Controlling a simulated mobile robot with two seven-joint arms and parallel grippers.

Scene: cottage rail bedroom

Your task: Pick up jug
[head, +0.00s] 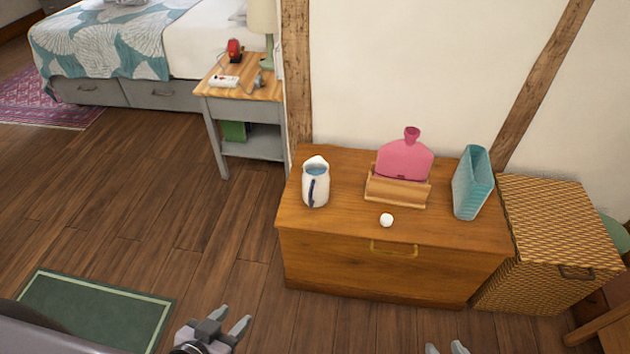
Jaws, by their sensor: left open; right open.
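The jug (316,184) is white with a dark blue handle facing me and bluish contents or lining at its mouth. It stands upright near the left end of the top of a wooden chest (345,222). My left gripper (243,322) is low in the picture, in front of the chest and to its left. It is open and empty, well apart from the jug. My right gripper (447,348) shows only its fingertips at the bottom edge, in front of the chest. It is open; the rest of it is out of view.
A pink hot-water bottle (405,160) in a wooden holder (397,193), a white ball (386,220) and a teal basket (473,183) share the chest top. A wicker hamper (550,225) stands at right. A nightstand (240,90) stands behind left. The floor at left is clear around a green mat (95,312).

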